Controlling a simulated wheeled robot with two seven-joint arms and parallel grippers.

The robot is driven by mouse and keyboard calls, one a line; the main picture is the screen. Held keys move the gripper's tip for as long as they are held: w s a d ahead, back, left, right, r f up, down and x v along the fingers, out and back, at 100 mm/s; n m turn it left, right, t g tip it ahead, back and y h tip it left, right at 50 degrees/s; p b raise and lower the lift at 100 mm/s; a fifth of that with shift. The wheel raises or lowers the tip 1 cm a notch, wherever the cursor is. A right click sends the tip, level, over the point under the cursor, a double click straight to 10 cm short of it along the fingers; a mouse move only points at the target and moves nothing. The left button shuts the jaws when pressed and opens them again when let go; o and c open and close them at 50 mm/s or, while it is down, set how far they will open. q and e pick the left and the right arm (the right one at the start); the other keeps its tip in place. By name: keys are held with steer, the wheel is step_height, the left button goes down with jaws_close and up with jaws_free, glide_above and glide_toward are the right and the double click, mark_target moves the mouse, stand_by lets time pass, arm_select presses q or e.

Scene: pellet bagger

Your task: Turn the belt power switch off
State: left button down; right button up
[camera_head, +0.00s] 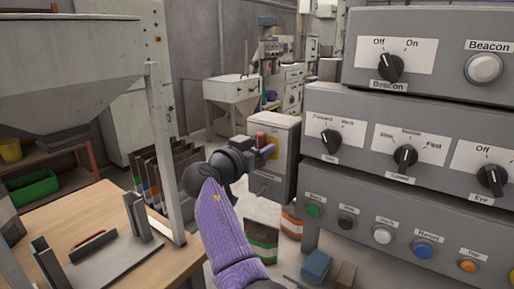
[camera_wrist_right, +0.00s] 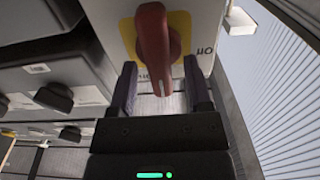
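The belt power switch has a red handle (camera_wrist_right: 153,48) on a yellow plate (camera_wrist_right: 181,24) and sits on a grey box. In the right wrist view its handle lies along the picture's vertical, and an upturned "ON" label shows right of it. In the head view the grey box (camera_head: 283,180) stands left of the control panels, with the red handle (camera_head: 261,138) partly hidden by my right gripper (camera_head: 267,152). In the right wrist view the right gripper (camera_wrist_right: 161,75) is open, its purple fingers apart on either side of the handle's line. Contact cannot be told.
Stacked grey control panels (camera_head: 330,97) with black knobs and coloured buttons stand close on the right. A wooden table (camera_head: 105,206) with a metal fixture is at left, below a hopper (camera_head: 60,60). Upright bags (camera_head: 262,240) and a blue block (camera_head: 317,265) are low in the middle.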

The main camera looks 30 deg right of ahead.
jaws_close()
arm_select(q)
steer(key=shift+s, duration=0.1)
arm_select(e)
steer(key=shift+n, duration=0.3)
steer(key=shift+w+n, duration=0.1)
steer(key=shift+n, duration=0.4)
arm_select(q)
steer(key=shift+t, duration=0.3)
steer(key=r+p, duration=0.1)
steer(key=w+d+r+p, duration=0.1)
steer(key=r+p, duration=0.1)
steer(key=w+d+r+p, duration=0.1)
steer(key=r+p, duration=0.1)
arm_select(e)
steer(key=n, duration=1)
steer(key=w+f+n, duration=0.1)
steer(key=n, duration=0.5)
steer(key=shift+a+f, duration=0.1)
steer(key=shift+a, duration=0.15)
arm_select(q)
steer(key=shift+w, duration=0.15)
arm_select(e)
steer(key=shift+n, duration=0.4)
